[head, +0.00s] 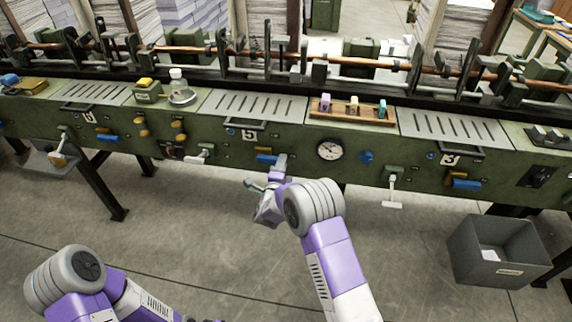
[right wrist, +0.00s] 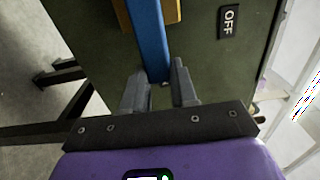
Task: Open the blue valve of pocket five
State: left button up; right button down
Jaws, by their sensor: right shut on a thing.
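The plate marked 5 (head: 247,134) is on the front of the green machine, below a grey slotted cover. The blue valve handle (head: 265,158) of this pocket sits below the plate, roughly level, with a yellow part beside it. My right gripper (head: 279,163) is at the handle's right end. In the right wrist view, the blue handle (right wrist: 149,38) runs between the fingers of my right gripper (right wrist: 160,78), which are shut on its end. An OFF label (right wrist: 229,21) is on the green panel to the right. My left gripper is out of view; only its arm shows at bottom left.
A round gauge (head: 330,149) and a blue knob (head: 367,157) are right of the handle. A white lever (head: 201,153) sticks out at left. A grey bin (head: 498,250) stands on the floor at right. The floor before the machine is otherwise clear.

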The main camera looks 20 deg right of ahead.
jog(key=c, duration=0.9)
grip_release()
jog(key=p+v, duration=0.1)
jog(key=v, duration=0.6)
jog(key=shift+s+a+p, duration=0.1)
jog(key=shift+s+p, duration=0.15)
jog(key=shift+p, duration=0.1)
jog(key=shift+f, duration=0.1)
